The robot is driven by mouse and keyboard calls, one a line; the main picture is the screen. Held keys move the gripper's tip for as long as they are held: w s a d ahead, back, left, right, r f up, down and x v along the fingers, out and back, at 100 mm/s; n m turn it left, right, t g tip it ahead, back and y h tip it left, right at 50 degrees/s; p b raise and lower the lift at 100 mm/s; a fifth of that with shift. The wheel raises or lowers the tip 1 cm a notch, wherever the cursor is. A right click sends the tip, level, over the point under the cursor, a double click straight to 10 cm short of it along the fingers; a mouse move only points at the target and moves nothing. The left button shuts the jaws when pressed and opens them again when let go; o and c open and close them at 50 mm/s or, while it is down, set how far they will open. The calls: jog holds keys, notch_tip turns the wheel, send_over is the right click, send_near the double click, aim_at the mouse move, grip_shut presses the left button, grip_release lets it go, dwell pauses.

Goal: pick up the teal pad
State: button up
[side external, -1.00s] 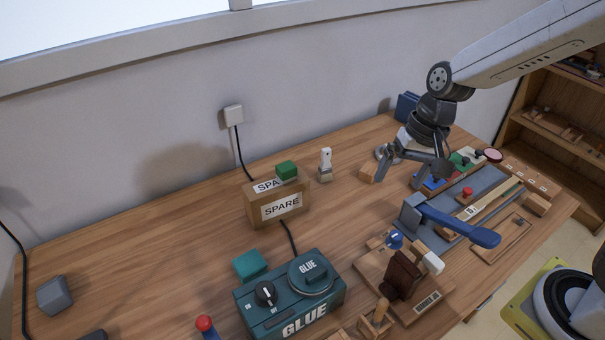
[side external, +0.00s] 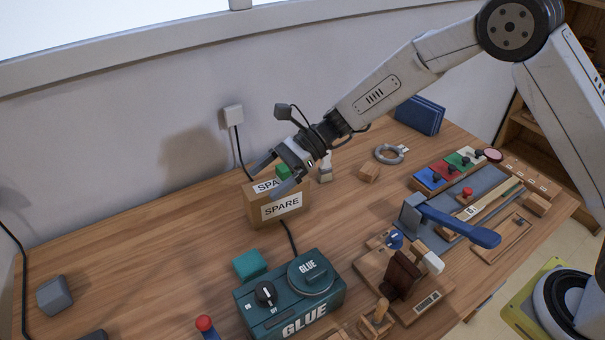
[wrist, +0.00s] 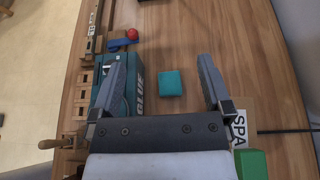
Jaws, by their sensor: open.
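The teal pad (side external: 250,265) is a small square block lying on the wooden table, just behind the glue machine's left end in the side view. In the wrist view the teal pad (wrist: 171,83) lies between the lines of my two fingers, farther out and below them. My gripper (side external: 269,179) is open and empty, held above the spare box and away from the pad. Its two fingers also show spread apart in the wrist view (wrist: 164,75).
The teal glue machine (side external: 290,300) stands close to the pad. The cardboard spare box (side external: 281,207) has a green block (side external: 283,171) on top, partly behind my gripper. A red-topped peg (side external: 205,323) stands at the front. The table left of the pad is mostly clear.

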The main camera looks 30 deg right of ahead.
send_near(256, 258)
jog(key=x, duration=0.4)
jog(key=shift+s+a, duration=0.1)
jog(key=shift+a, duration=0.05)
jog(key=shift+a, duration=0.1)
jog(key=shift+x, duration=1.25)
jog(key=shift+f, duration=0.1)
jog(key=shift+x, duration=2.5)
jog(key=c, duration=0.9)
jog(key=shift+c, duration=0.2)
